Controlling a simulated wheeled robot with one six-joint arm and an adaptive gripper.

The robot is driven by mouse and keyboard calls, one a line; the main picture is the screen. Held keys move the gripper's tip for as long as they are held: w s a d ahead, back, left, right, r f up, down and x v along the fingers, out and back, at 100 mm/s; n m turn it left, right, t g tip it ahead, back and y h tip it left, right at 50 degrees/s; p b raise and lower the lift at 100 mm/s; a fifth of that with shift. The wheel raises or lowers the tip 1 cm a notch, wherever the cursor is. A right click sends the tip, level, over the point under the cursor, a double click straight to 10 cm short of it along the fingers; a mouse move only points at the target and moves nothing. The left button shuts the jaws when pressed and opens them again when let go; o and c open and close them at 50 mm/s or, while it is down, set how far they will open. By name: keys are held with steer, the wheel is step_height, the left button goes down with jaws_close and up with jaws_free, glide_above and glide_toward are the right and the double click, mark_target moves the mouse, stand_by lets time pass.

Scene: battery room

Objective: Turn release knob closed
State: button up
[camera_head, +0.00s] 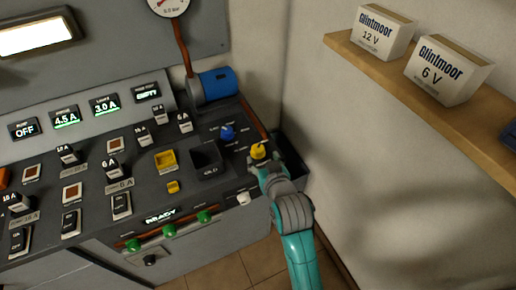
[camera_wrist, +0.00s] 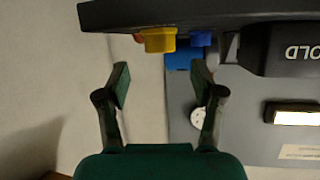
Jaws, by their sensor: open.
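A yellow knob (camera_head: 258,151) stands on the right end of the dark console top. In the wrist view the yellow knob (camera_wrist: 157,40) lies just beyond my fingertips, roughly in line with the gap between them. My gripper (camera_head: 261,166) is close to this knob in the head view. In the wrist view my gripper (camera_wrist: 161,80) is open, with nothing between its fingers. A blue knob (camera_head: 227,132) stands to the left and behind; the blue knob (camera_wrist: 200,39) also shows in the wrist view. The labels around both knobs are too small to read.
A dark HOLD bin (camera_head: 206,165) stands left of the knobs, beside a yellow block (camera_head: 165,160). A blue cylinder (camera_head: 217,83) is behind. A white knob (camera_head: 244,198) is on the front face. A wall and shelf (camera_head: 400,85) with boxes are at right.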

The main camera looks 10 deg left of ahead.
mark_target(259, 151)
steer(key=x, duration=0.7)
steer(key=shift+w+f, duration=0.1)
steer(key=shift+w, duration=0.1)
steer(key=c, duration=1.2)
steer(key=shift+o, duration=0.2)
